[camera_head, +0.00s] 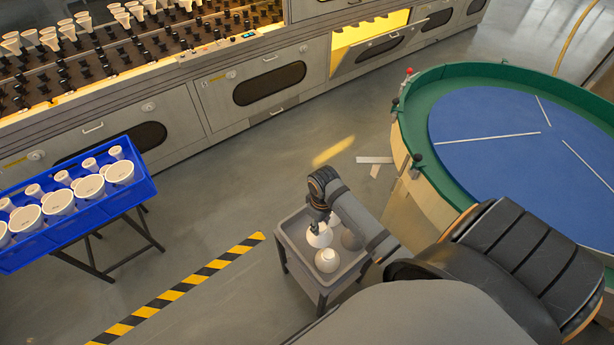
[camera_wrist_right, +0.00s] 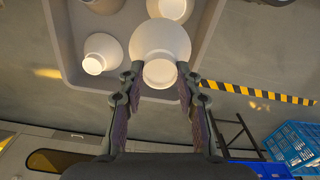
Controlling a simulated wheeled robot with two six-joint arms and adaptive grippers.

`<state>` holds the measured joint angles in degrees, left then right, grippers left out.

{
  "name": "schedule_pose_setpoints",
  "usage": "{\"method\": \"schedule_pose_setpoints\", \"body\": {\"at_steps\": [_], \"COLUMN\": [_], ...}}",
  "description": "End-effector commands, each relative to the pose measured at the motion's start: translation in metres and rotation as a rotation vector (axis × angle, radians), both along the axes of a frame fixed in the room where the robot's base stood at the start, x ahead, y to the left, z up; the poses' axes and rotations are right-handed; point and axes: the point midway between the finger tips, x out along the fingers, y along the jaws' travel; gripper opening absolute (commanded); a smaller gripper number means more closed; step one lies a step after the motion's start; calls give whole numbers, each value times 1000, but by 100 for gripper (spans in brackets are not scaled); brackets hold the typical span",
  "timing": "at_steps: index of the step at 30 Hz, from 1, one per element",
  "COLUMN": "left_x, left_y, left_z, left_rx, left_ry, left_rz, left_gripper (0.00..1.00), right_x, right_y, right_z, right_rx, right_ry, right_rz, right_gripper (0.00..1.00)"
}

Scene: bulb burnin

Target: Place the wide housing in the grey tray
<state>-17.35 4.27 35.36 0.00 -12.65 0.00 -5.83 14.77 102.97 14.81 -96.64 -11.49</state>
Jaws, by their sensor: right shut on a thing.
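The grey tray (camera_head: 285,247) is on a stand near my right arm. My right gripper (camera_head: 317,223) is over it, shut on a round white housing (camera_head: 319,238), which I take as the wide housing. In the right wrist view, the fingertips (camera_wrist_right: 157,76) grip this housing (camera_wrist_right: 160,42) at its sides, with its narrower neck facing the camera. It is within the outline of the grey tray (camera_wrist_right: 58,45); I cannot tell whether it touches the tray floor. Another white housing (camera_head: 327,261) sits in the tray, and more show in the wrist view (camera_wrist_right: 102,53). My left gripper is not in view.
A blue crate (camera_head: 75,223) with several white housings stands at left on a dark stand. A rack of sockets (camera_head: 120,50) runs along the back. A round green-rimmed table (camera_head: 415,150) stands at right. Yellow-black tape (camera_head: 180,292) marks the open floor.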

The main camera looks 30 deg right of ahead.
Motion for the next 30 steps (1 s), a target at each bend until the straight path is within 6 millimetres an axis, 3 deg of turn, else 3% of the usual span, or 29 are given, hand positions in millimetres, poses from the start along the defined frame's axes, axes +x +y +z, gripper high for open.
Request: {"method": "schedule_pose_setpoints", "body": {"at_steps": [4, 12, 20, 27, 30], "left_x": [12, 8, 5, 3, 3], "left_y": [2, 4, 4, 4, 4], "left_z": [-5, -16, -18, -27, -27], "left_rx": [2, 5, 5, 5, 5], "left_ry": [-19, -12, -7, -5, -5], "left_rz": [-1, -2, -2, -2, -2], "left_gripper": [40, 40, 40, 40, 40], "right_x": [26, 56, 64, 68, 68], "right_y": [6, 11, 12, 13, 13], "right_z": [-18, -56, -63, -97, -100], "right_rx": [2, 0, -1, -1, -2], "right_ry": [1, 1, 0, 2, -1], "right_rz": [-1, -1, -1, 0, 1], "right_gripper": [0, 0, 0, 0, 0]}}
